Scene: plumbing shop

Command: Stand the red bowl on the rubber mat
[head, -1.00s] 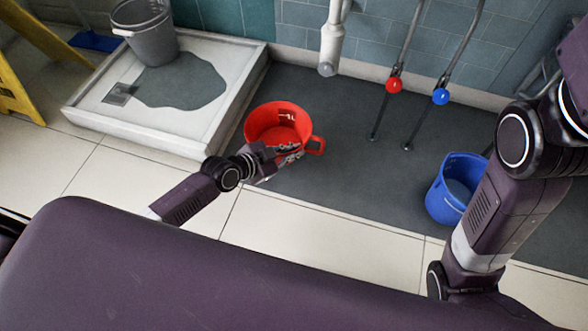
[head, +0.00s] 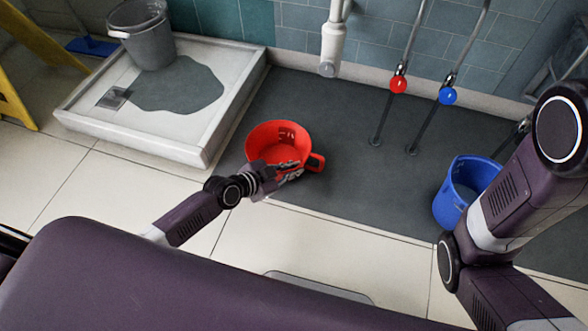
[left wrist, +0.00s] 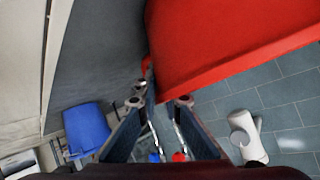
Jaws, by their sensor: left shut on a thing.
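The red bowl (head: 268,134), with a handle on its right, is upright over the near part of the dark grey rubber mat (head: 330,115) in the head view. Whether its base touches the mat cannot be told. My left gripper (head: 287,171) is at the bowl's near right side, shut on the bowl. In the left wrist view, the bowl (left wrist: 215,40) fills the top right, and the left fingers (left wrist: 160,100) reach its lower edge; the exact contact is hidden. My right arm shows at the right, but its gripper is out of view.
A white shower tray (head: 190,149) with a grey bucket (head: 147,45) lies left of the mat. A blue bucket (head: 450,205) stands at the right. Pipes with a red knob (head: 398,84) and a blue knob (head: 447,96) rise behind. The middle of the mat is clear.

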